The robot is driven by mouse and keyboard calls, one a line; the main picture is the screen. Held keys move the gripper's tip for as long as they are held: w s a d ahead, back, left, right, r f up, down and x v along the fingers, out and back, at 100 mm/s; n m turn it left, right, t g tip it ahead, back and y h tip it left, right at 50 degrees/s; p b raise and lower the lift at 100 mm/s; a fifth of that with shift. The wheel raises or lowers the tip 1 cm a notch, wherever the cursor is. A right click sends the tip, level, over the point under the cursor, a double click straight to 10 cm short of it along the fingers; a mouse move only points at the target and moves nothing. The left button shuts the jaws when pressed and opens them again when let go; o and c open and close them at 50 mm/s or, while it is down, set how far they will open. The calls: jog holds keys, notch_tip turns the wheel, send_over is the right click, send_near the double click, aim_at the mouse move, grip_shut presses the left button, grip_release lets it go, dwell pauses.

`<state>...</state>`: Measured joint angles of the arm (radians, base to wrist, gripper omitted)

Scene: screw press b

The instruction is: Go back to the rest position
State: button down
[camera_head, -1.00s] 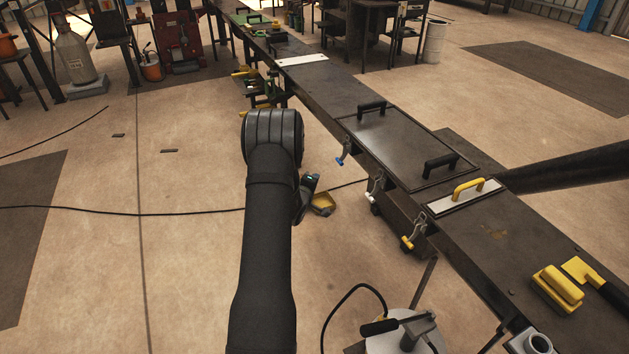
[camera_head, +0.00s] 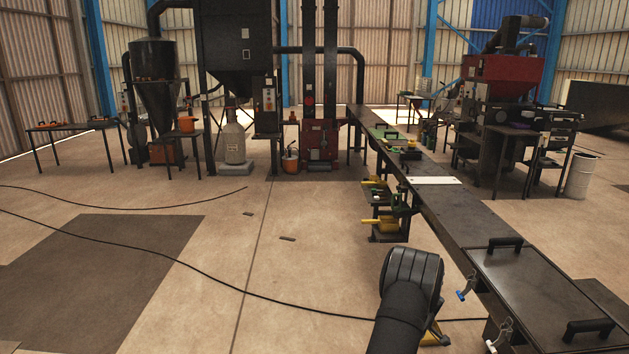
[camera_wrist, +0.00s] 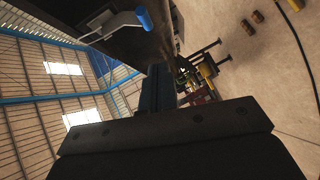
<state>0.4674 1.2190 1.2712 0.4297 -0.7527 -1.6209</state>
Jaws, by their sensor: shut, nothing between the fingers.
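My gripper (camera_wrist: 158,82) shows in the wrist view as a narrow dark shape rising from a wide dark block at the bottom of the picture. It is shut and empty. In the head view my black arm rises from the bottom edge, left of the long bench (camera_head: 452,213). Its rounded joint hides the gripper there. A latch with a blue handle (camera_head: 461,295) hangs on the bench's near side, right of my arm. A blue-handled latch also shows at the top of the wrist view (camera_wrist: 145,18), apart from the gripper.
A dark lidded plate (camera_head: 535,300) with black handles lies on the bench at the lower right. A small stand with yellow-handled tools (camera_head: 385,205) is beyond my arm. Cables (camera_head: 180,268) cross the floor. Open floor (camera_head: 300,310) lies left of my arm.

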jog(key=w+d+f, duration=0.1)
jog(key=w+d, duration=0.1)
jog(key=d, duration=0.5)
jog(key=shift+w+f, duration=0.2)
jog(key=shift+w, duration=0.2)
